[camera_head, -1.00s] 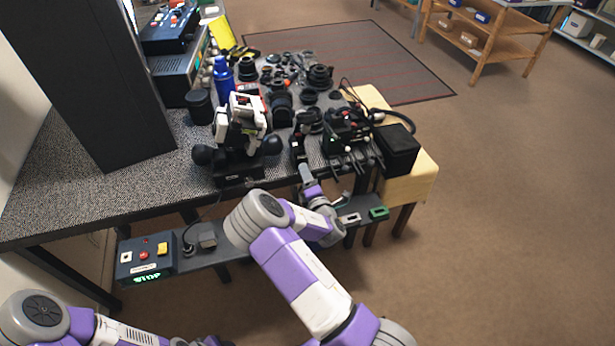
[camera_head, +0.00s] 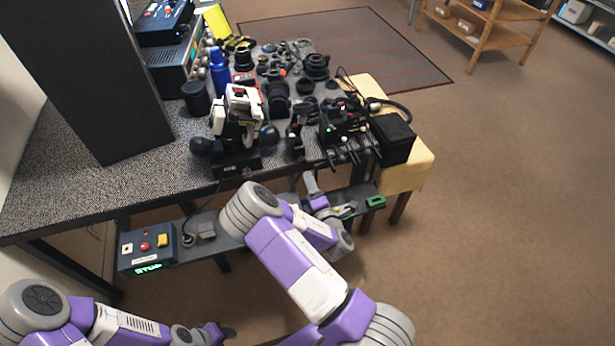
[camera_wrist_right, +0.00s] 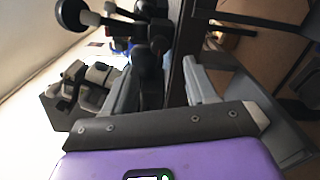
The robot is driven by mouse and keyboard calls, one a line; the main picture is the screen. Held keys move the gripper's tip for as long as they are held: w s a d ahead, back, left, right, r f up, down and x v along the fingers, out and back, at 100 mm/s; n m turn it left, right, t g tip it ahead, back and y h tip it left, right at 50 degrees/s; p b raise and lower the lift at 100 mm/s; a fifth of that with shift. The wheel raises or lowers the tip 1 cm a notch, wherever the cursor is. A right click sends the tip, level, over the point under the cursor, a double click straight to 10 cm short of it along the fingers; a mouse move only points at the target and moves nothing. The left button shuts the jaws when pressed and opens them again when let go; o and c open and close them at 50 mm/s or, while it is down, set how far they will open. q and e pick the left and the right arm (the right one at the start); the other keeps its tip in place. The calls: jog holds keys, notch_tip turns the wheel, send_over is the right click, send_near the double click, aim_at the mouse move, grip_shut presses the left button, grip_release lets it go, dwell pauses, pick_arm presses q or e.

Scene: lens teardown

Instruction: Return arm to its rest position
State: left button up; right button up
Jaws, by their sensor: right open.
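My right arm, purple, white and grey, reaches up from the bottom of the head view. Its gripper (camera_head: 311,184) is just in front of the table's near edge, above the low shelf. In the right wrist view the gripper's two grey fingers (camera_wrist_right: 163,82) stand apart with nothing held between them. My left arm lies folded at the lower left, and the dark tip of its hand (camera_head: 229,333) shows near the bottom edge. Whether the left gripper is open or shut is too small to tell.
The speckled table (camera_head: 95,190) holds a black-and-white device (camera_head: 238,118), lens parts and a black box (camera_head: 392,138) beside its right end. The low shelf bears a control box (camera_head: 147,248) and a green piece (camera_head: 375,202). Open floor lies to the right.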

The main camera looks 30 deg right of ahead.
jog(key=s+a+f+m+g+p, duration=0.35)
jog(key=s+f+m+g, duration=0.7)
jog(key=f+m, duration=0.35)
jog(key=s+a+m+g+y, duration=0.3)
jog(key=s+a+y, duration=0.1)
jog(key=a, duration=0.5)
jog(key=s+a+r+m+g+y+p, duration=0.1)
jog(key=s+a+m+g+y, duration=0.2)
jog(key=s+a, duration=0.4)
jog(key=a+m+y, duration=0.1)
jog(key=a, duration=0.2)
jog(key=shift+a+r+y, duration=0.2)
jog(key=shift+y, duration=0.1)
